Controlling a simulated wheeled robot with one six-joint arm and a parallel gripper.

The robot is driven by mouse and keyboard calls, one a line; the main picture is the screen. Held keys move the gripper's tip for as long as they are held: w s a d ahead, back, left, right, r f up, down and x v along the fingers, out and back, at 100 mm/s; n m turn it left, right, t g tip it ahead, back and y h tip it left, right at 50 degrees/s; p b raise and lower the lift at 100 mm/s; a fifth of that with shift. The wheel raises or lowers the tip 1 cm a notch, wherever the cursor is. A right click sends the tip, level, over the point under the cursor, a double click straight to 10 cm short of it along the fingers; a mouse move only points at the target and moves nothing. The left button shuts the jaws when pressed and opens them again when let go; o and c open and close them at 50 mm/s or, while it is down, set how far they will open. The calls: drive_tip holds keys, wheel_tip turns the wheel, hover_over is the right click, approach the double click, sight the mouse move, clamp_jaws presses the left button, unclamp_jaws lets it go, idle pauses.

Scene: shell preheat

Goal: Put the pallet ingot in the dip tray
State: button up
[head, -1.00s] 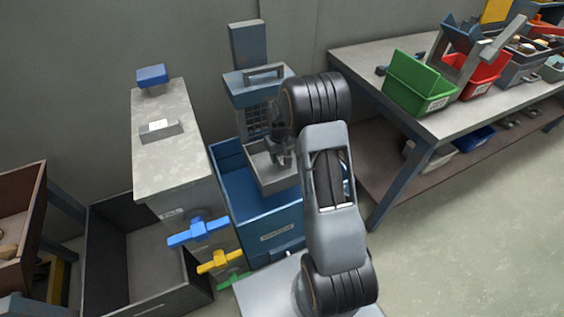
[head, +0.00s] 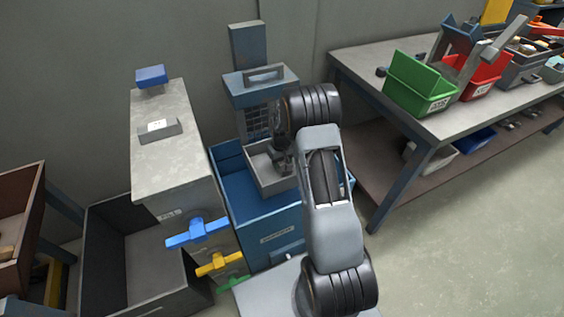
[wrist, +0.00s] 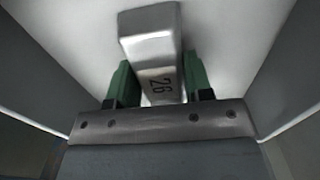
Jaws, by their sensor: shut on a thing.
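The pallet ingot (wrist: 152,38) is a pale silver bar marked "26". In the wrist view it sits between the two green fingers of my gripper (wrist: 161,84), which is shut on it. Around and beyond it is the light floor of the dip tray (wrist: 235,40), with grey walls at both sides. In the head view the dip tray (head: 279,186) is a grey open tray at the blue unit, and my gripper (head: 281,160) reaches down into it. The ingot is hidden there by my gripper and arm. I cannot tell whether the ingot touches the tray floor.
A blue unit (head: 268,225) stands under the tray, with a blue handled box (head: 262,90) behind. Left are a pale cabinet (head: 170,165) with blue and yellow handles (head: 198,232) and a dark open bin (head: 150,290). A workbench (head: 365,75) with bins stands right.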

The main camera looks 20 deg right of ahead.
drive_tip(key=shift+f, duration=0.15)
drive_tip(key=o, duration=1.3)
wheel_tip(320, 180, up, 12)
drive_tip(key=p, duration=0.2)
drive_tip(key=s+a+r+t, duration=0.1)
drive_tip(key=s+a+r, duration=0.5)
drive_tip(key=s+r, duration=0.4)
drive_tip(key=s+a+r, duration=0.1)
drive_tip(key=s, duration=0.3)
drive_tip(key=s+a+r+t, duration=0.1)
drive_tip(key=s+a, duration=0.1)
drive_tip(key=s, duration=0.2)
drive_tip(key=s+a+r+t, duration=0.1)
drive_tip(key=s, duration=0.3)
drive_tip(key=shift+s+a+r, duration=0.15)
drive_tip(key=shift+s+r, duration=0.1)
drive_tip(key=shift+s, duration=0.05)
